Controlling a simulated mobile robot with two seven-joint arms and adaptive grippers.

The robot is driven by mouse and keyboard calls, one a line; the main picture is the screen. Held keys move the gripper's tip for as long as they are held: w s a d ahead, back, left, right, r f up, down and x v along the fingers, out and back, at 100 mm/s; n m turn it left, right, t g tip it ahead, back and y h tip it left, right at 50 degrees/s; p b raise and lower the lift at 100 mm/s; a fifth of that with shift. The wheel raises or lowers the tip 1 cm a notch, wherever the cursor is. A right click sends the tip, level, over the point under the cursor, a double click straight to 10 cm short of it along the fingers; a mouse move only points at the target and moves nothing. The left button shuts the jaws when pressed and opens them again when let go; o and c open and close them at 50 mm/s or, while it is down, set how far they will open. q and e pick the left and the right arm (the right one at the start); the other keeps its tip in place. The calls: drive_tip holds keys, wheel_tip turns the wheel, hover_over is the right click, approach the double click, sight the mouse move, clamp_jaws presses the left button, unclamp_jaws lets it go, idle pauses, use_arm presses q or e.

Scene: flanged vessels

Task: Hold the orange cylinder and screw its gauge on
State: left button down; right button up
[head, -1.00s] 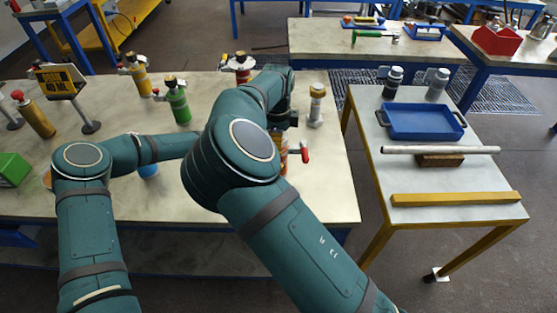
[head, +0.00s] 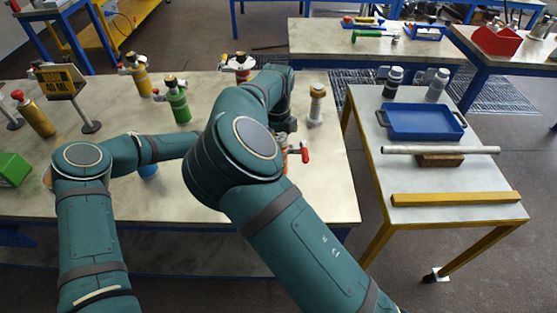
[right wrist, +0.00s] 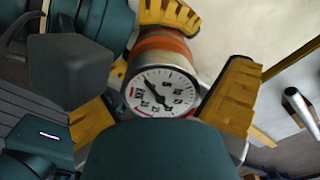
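The gauge (right wrist: 162,92) has a round white dial with dark numbers and faces the right wrist camera. Directly behind it is the orange band of the orange cylinder (right wrist: 168,44). In the head view my right arm hides most of the cylinder; a red-handled part (head: 303,155) shows beside the arm. Yellow finger pads appear around the gauge and cylinder in the right wrist view. One pad of my left gripper (right wrist: 168,14) seems to press against the cylinder. My right gripper (right wrist: 160,108) is at the gauge, a pad close on its right; whether it grips is unclear.
Green (head: 177,102) and yellow (head: 138,76) cylinders and a sign (head: 60,82) stand farther left. A side table holds a blue tray (head: 425,137), a pipe (head: 440,150) and a yellow bar (head: 455,199).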

drive_tip(key=shift+r, duration=2.25)
drive_tip(key=shift+c, duration=0.4)
